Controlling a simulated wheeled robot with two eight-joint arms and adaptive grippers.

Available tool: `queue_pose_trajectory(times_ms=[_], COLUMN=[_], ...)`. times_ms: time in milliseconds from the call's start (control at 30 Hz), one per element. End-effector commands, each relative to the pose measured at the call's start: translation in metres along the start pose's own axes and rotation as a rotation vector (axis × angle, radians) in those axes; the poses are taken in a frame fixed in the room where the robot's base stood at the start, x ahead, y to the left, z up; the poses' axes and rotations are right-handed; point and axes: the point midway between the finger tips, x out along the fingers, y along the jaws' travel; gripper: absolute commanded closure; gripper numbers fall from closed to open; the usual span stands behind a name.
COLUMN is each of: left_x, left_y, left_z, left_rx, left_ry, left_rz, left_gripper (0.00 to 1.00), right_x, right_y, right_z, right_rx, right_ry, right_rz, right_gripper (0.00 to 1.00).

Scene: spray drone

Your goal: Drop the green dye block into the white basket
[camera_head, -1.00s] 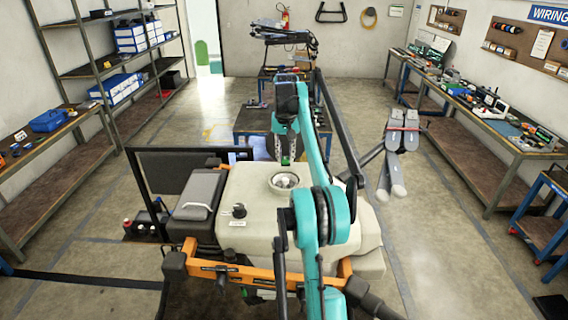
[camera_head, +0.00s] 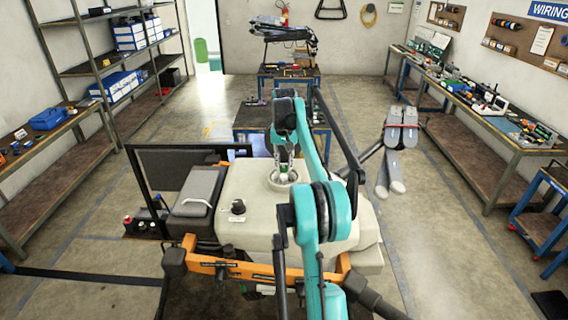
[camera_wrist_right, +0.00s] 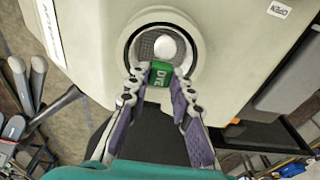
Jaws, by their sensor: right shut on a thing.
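The green dye block (camera_wrist_right: 160,73), lettered DYE, is between the fingertips of my right gripper (camera_wrist_right: 161,80), which is shut on it. In the head view my right gripper (camera_head: 284,170) points down at the round opening on top of the drone's pale tank, with the block (camera_head: 284,177) a small green patch at its tips. The white basket (camera_wrist_right: 145,46) sits in that opening, with a grey mesh inside and a white rounded piece in its middle. The block overlaps the near rim in the wrist view; its exact height above it is unclear. My left gripper is not in view.
The cream drone body (camera_head: 245,185) surrounds the opening, with a black knob (camera_head: 238,207) to its left. An orange frame bar (camera_head: 230,268) runs along the near side. Folded grey drone arms (camera_head: 400,135) stand at the right.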

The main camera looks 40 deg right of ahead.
Motion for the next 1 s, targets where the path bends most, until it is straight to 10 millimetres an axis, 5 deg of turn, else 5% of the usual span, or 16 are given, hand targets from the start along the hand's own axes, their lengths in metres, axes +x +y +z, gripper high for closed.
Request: queue_pose_trajectory(times_ms=[200, 233, 300, 667, 1000], left_x=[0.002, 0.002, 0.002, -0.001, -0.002], left_y=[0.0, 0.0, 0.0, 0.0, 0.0], left_z=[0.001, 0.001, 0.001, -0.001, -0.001], left_rx=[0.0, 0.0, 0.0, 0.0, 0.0], left_ry=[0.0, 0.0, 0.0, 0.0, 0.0], left_rz=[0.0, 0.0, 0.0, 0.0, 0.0], left_gripper=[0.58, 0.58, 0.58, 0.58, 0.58], right_x=[0.003, 0.003, 0.003, -0.002, -0.063], right_y=[0.0, 0.0, 0.0, 0.0, 0.0], right_z=[0.001, 0.001, 0.001, 0.0, -0.002], right_rx=[0.0, 0.0, 0.0, 0.0, 0.0], right_ry=[0.0, 0.0, 0.0, 0.0, 0.0], right_rz=[0.0, 0.0, 0.0, 0.0, 0.0], right_gripper=[0.92, 0.71, 0.58, 0.58, 0.58])
